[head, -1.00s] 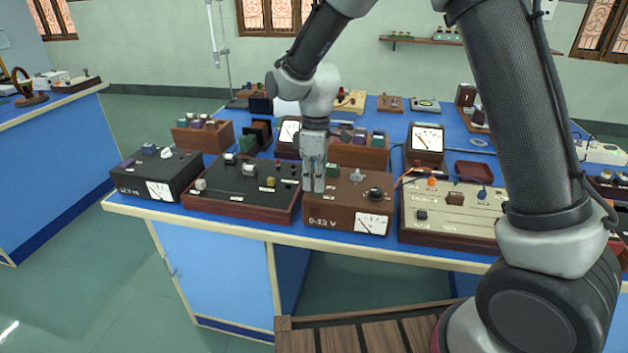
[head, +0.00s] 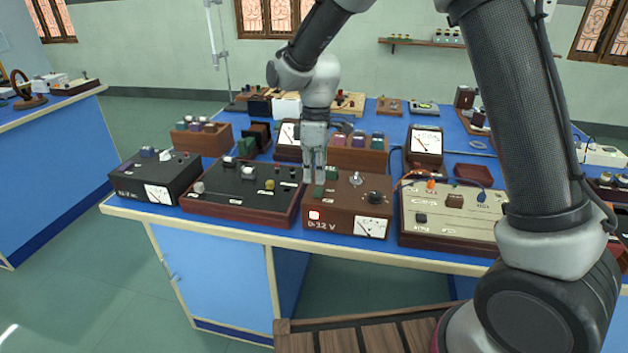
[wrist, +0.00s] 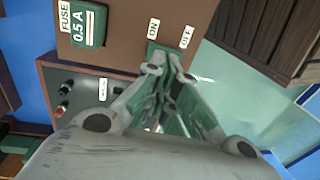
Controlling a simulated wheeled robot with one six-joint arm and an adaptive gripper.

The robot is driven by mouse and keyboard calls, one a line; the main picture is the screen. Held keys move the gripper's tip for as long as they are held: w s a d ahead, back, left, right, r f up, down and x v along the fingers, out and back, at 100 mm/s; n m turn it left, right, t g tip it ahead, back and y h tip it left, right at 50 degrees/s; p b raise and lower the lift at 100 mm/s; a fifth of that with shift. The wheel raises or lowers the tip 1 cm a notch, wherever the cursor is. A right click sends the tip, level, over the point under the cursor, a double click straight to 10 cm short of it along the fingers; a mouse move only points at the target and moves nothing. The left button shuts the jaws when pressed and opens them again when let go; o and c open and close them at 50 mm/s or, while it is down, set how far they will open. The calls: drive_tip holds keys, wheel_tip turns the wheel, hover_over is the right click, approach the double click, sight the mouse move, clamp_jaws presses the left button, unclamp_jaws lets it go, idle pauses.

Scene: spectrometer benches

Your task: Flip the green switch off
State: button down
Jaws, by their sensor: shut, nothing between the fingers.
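The green switch (head: 318,191) sits on the top of a brown power supply box (head: 345,207) on the blue bench. In the wrist view the green switch (wrist: 158,48) shows between the ON label (wrist: 153,29) and the OFF label (wrist: 187,37), partly hidden by my fingertips. My gripper (head: 314,180) is shut and empty, pointing down just above the switch. In the wrist view my gripper (wrist: 170,75) overlaps the switch edge; I cannot tell whether it touches. Which way the rocker is tilted is not clear.
A green fuse block (wrist: 88,26) is beside the switch. The box also has a black knob (head: 375,197) and a meter (head: 370,227). A dark panel (head: 240,190) stands to the left and a cream panel (head: 450,215) to the right, both close by.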

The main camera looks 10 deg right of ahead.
sight(316, 188)
wheel_tip(316, 188, up, 12)
drive_tip(key=w, duration=0.1)
drive_tip(key=shift+w+d, duration=0.3)
drive_tip(key=shift+s+a+r, duration=0.15)
drive_tip(key=shift+s+a, duration=0.15)
drive_tip(key=shift+s, duration=0.25)
drive_tip(key=f, duration=0.4)
drive_tip(key=s+f, duration=0.1)
drive_tip(key=f, duration=0.4)
drive_tip(key=s+f, duration=0.1)
drive_tip(key=f, duration=0.4)
drive_tip(key=shift+a, duration=0.3)
